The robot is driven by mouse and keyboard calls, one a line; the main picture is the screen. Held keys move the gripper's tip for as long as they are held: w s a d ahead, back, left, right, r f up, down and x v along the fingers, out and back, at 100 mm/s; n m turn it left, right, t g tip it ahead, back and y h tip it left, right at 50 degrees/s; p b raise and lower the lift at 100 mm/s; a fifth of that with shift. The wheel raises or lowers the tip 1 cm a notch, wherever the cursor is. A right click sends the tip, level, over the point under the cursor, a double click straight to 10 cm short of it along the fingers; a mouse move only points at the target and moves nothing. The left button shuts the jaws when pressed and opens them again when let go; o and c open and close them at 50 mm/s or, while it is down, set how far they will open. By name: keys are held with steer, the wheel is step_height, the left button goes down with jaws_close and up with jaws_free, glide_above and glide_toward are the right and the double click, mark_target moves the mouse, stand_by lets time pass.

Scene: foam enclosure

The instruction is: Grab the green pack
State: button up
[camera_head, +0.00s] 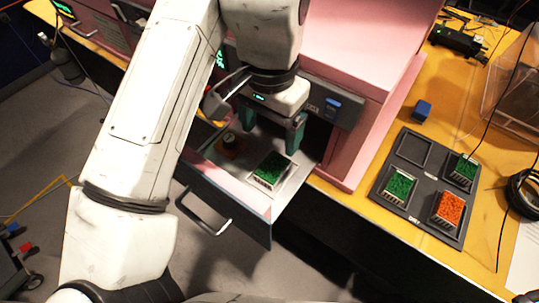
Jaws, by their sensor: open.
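A green pack (271,170) lies in the open drawer (262,206) of the pink machine, in a light holder with a slotted front side. My gripper (272,130) is over the drawer, above and slightly behind this pack. Its green-tipped fingers are apart, pointing down, with nothing seen between them. Two more green packs, one at the front left (398,186) and one at the back right (462,171), sit in the dark tray on the yellow table. An orange pack (449,208) sits at the tray's front right.
The dark tray (421,218) has an empty back-left slot (412,150). The pink machine (372,125) rises behind and right of the drawer. A blue block (423,109) and a clear bin (515,95) stand on the table (350,203).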

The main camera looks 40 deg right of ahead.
glide_above(272, 166)
steer(key=f, duration=0.5)
steer(key=shift+w+a+f, duration=0.1)
steer(key=shift+w+f, duration=0.05)
steer(key=shift+w, duration=0.05)
steer(key=shift+s+f, duration=0.15)
steer(key=shift+f, duration=1.25)
steer(key=shift+s+f, duration=0.1)
steer(key=shift+f, duration=1.25)
steer(key=shift+c, duration=0.4)
steer(key=c, duration=1.1)
steer(key=shift+r, duration=0.15)
